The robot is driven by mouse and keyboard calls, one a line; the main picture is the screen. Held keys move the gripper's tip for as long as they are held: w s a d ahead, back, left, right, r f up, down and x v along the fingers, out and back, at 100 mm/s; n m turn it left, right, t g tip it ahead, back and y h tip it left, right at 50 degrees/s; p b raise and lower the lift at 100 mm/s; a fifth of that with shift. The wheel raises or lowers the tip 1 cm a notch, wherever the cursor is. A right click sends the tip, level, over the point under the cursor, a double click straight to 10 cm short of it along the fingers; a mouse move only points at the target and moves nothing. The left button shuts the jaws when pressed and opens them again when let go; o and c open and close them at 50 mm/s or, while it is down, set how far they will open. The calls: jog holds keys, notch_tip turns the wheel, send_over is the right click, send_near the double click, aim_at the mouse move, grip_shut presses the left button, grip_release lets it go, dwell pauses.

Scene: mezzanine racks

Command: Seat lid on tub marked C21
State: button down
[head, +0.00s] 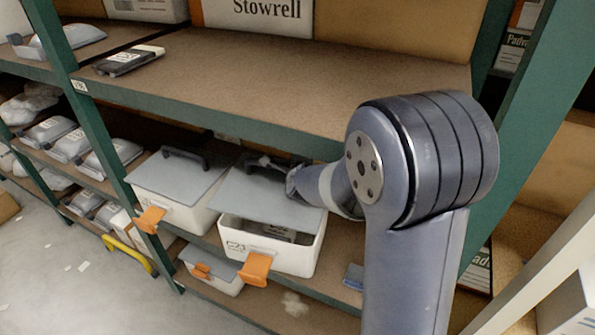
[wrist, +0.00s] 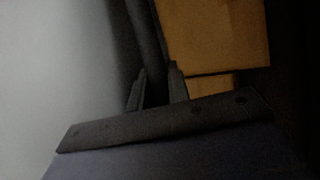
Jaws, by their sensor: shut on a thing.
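The white tub (head: 290,260) on the lower shelf has a label on its front that seems to read C21. Its orange latch (head: 256,268) hangs out at the front. The grey lid (head: 245,200) is over the tub, set back and askew, leaving a gap at the front through which dark contents show. Whether its rear touches the rim is unclear. My gripper (head: 272,168) is shut on the lid's dark handle, largely hidden behind my arm. In the wrist view my gripper (wrist: 156,88) has the handle bar (wrist: 150,45) between its fingers, with the lid (wrist: 55,70) on the left.
Another white tub (head: 170,208) with a grey lid and black handle stands close on the left. A smaller lidded tub (head: 212,272) is below. The green upper shelf beam (head: 220,122) runs just above my gripper. A dark device (head: 128,60) lies on the upper shelf.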

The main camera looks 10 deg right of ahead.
aim_at(301, 207)
jog(key=shift+f+b, duration=2.65)
jog(key=shift+f, duration=0.25)
jog(key=shift+f+b, duration=0.35)
jog(key=shift+b, duration=0.25)
jog(key=c, duration=1.3)
grip_release()
jog(key=shift+o, duration=0.2)
jog(key=shift+s, duration=0.1)
jog(key=p+v, duration=0.3)
jog(key=v, duration=0.6)
jog(key=shift+s+r, duration=0.15)
jog(key=shift+r, duration=0.15)
jog(key=shift+s+r, duration=0.2)
jog(key=shift+s, duration=0.4)
jog(key=shift+w, duration=0.1)
